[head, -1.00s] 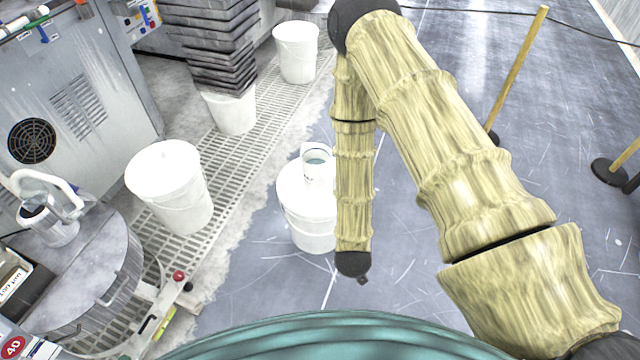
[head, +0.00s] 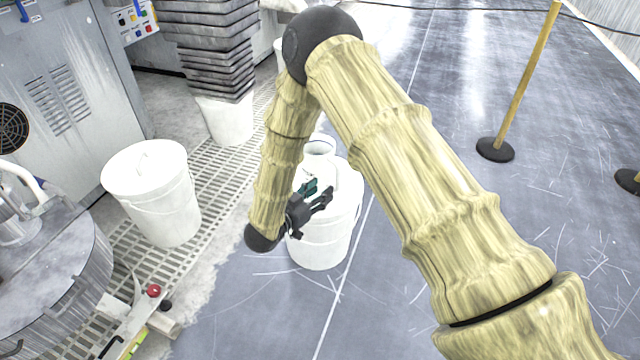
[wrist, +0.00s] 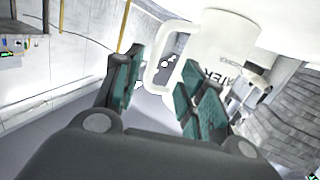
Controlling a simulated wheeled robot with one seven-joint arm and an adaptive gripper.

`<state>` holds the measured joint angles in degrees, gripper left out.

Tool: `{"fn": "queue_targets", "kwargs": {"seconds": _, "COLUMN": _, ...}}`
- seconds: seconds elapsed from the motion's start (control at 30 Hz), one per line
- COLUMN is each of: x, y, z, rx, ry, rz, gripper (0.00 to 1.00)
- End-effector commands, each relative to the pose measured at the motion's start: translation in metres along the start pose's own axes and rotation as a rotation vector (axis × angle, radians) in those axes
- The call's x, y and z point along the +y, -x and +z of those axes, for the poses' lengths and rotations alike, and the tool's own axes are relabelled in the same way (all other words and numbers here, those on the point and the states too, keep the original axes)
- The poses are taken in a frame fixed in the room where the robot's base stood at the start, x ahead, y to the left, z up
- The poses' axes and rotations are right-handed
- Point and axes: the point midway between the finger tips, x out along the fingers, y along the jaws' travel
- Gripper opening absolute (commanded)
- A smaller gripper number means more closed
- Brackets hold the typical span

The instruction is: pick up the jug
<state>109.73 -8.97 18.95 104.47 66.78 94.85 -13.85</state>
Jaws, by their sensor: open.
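The white jug (head: 320,148) stands on the lid of a white bucket (head: 323,248) in the middle of the head view. Its lower part is partly hidden behind my gripper. In the wrist view the jug (wrist: 222,45) shows dark lettering and a looped handle (wrist: 152,72). My gripper (head: 321,193) is on the near side of the jug, over the bucket lid. Its dark and teal fingers are open. In the wrist view the handle appears between the fingertips (wrist: 163,68); I cannot tell whether they touch it.
Another lidded white bucket (head: 165,205) stands to the left on a floor grating. Black trays (head: 208,45) are stacked on a bucket behind. A grey machine (head: 65,70) is at the left. A yellow post (head: 520,90) stands at the right, with open floor around it.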

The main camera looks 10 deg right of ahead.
Motion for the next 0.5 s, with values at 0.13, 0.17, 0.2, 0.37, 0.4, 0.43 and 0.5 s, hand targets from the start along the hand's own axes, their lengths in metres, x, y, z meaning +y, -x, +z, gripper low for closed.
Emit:
{"fn": "queue_targets", "kwargs": {"seconds": 0.13, "x": -0.013, "y": 0.007, "z": 0.008, "rx": 0.061, "ry": -0.036, "rz": 0.097, "gripper": 0.40}}
{"fn": "queue_targets", "kwargs": {"seconds": 0.17, "x": -0.015, "y": 0.009, "z": 0.007, "rx": 0.070, "ry": -0.041, "rz": 0.115, "gripper": 0.40}}
{"fn": "queue_targets", "kwargs": {"seconds": 0.2, "x": -0.017, "y": 0.011, "z": 0.007, "rx": 0.079, "ry": -0.047, "rz": 0.134, "gripper": 0.40}}
{"fn": "queue_targets", "kwargs": {"seconds": 0.37, "x": -0.020, "y": 0.017, "z": 0.003, "rx": 0.105, "ry": -0.060, "rz": 0.190, "gripper": 0.40}}
{"fn": "queue_targets", "kwargs": {"seconds": 0.4, "x": -0.020, "y": 0.018, "z": 0.002, "rx": 0.107, "ry": -0.061, "rz": 0.197, "gripper": 0.40}}
{"fn": "queue_targets", "kwargs": {"seconds": 0.43, "x": -0.020, "y": 0.018, "z": 0.002, "rx": 0.108, "ry": -0.061, "rz": 0.201, "gripper": 0.40}}
{"fn": "queue_targets", "kwargs": {"seconds": 0.5, "x": -0.020, "y": 0.016, "z": 0.000, "rx": 0.110, "ry": -0.062, "rz": 0.207, "gripper": 0.40}}
